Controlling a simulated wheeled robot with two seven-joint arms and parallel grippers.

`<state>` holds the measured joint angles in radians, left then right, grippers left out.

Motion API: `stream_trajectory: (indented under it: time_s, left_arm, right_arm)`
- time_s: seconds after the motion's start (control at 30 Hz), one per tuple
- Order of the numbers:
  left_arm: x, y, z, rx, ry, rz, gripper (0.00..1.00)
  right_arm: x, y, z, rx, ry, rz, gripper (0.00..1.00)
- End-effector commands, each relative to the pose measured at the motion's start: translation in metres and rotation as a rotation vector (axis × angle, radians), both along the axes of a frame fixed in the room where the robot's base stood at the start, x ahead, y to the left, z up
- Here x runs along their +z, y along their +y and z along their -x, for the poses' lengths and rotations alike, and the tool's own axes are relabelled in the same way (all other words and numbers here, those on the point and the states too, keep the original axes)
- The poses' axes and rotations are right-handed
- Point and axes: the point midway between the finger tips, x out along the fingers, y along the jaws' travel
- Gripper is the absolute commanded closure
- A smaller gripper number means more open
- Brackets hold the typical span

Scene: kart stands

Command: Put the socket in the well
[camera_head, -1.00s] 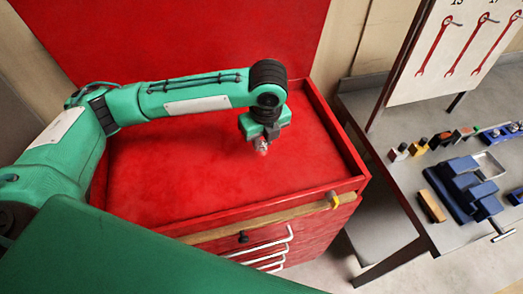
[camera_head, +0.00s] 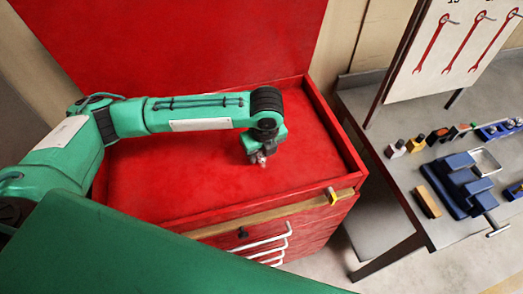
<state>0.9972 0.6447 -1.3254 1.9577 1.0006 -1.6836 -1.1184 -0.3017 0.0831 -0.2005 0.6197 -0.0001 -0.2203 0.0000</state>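The well is the shallow red-walled top of the red tool chest (camera_head: 190,205), and its floor is bare. My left gripper (camera_head: 262,156) reaches in from the left and points down over the right part of the well. A small shiny socket (camera_head: 262,162) shows at its fingertips, and the fingers appear shut on it. The socket is close to the well floor; I cannot tell whether it touches. The fingers are small and partly hidden by the wrist. My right gripper is not in view.
Raised walls surround the well, with a wooden strip and yellow piece (camera_head: 333,196) at the front right. A grey bench (camera_head: 400,200) at the right holds a blue vise (camera_head: 463,185) and several small tools. A wrench board (camera_head: 455,40) stands behind.

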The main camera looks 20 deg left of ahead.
Motion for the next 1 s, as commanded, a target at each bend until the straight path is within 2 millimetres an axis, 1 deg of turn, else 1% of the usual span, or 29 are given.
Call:
stream_trajectory:
  time_s: [0.3,0.43,0.57,0.8,0.9,1.0]
  left_arm:
    - [0.001,0.000,0.000,0.000,-0.001,0.000,0.56]
    - [0.010,-0.001,0.000,-0.001,-0.003,0.001,0.56]
    - [0.032,-0.003,0.002,-0.003,-0.005,0.003,0.56]
    - [0.084,-0.008,0.006,0.000,-0.005,0.001,0.56]
    - [0.101,-0.009,0.008,-0.002,-0.004,0.001,0.56]
    - [0.113,-0.010,0.009,0.000,-0.002,0.001,0.56]
  right_arm:
    - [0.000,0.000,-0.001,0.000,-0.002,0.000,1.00]
    - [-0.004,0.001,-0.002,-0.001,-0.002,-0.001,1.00]
    - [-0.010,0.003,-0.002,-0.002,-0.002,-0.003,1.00]
    - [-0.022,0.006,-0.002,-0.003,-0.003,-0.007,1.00]
    - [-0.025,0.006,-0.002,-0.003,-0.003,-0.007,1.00]
    - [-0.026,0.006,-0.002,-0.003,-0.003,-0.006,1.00]
